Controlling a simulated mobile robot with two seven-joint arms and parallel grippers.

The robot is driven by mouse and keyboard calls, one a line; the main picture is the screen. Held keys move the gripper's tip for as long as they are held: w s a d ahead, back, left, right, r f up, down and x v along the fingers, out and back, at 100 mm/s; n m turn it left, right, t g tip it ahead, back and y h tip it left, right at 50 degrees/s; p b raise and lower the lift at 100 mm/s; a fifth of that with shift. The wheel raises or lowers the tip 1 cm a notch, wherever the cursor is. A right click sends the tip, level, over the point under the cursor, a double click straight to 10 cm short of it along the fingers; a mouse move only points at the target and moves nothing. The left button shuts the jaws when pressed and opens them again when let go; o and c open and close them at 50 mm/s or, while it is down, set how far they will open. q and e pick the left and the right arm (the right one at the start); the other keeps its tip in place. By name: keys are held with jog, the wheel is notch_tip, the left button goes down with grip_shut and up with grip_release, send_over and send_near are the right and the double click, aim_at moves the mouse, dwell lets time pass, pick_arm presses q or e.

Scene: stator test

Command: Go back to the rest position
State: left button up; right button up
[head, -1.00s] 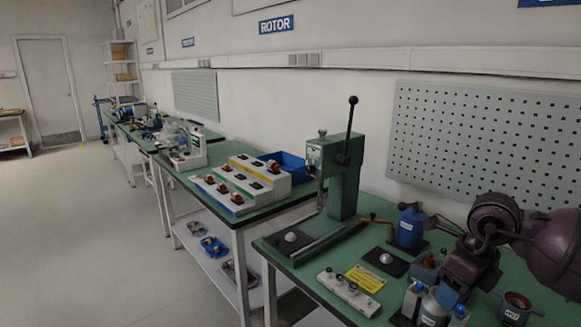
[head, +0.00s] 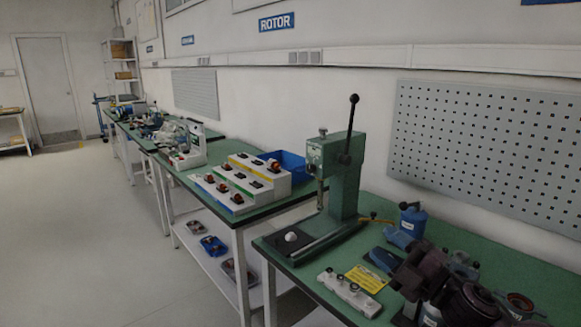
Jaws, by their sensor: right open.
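My right gripper (head: 390,248) is at the lower right in the head view, above the near green bench (head: 285,247). Its two bluish fingers point left and stand apart, with nothing seen between them. My dark right arm comes in from the bottom right and hides part of the bench behind it. My left gripper is not in view.
A green lever press (head: 342,185) stands left of my right gripper. A white block with knobs (head: 348,295) and a yellow card (head: 366,278) lie in front. The floor at left is clear.

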jog(key=s+d+f+m+h, duration=0.35)
jog(key=f+m+h, duration=0.25)
jog(key=f+m, duration=0.3)
jog(key=s+d+f+m+h, duration=0.4)
jog(key=f+m, duration=0.3)
jog(key=f, duration=0.4)
jog(key=s+d+f+m+g+h, duration=0.1)
jog(key=s+f+m+g+h, duration=0.3)
jog(key=s+f, duration=1.2)
jog(key=s+m, duration=0.3)
jog(key=s, duration=0.1)
jog(key=shift+d+f+h, duration=0.2)
jog(key=shift+d+h, duration=0.1)
jog(key=shift+d, duration=0.1)
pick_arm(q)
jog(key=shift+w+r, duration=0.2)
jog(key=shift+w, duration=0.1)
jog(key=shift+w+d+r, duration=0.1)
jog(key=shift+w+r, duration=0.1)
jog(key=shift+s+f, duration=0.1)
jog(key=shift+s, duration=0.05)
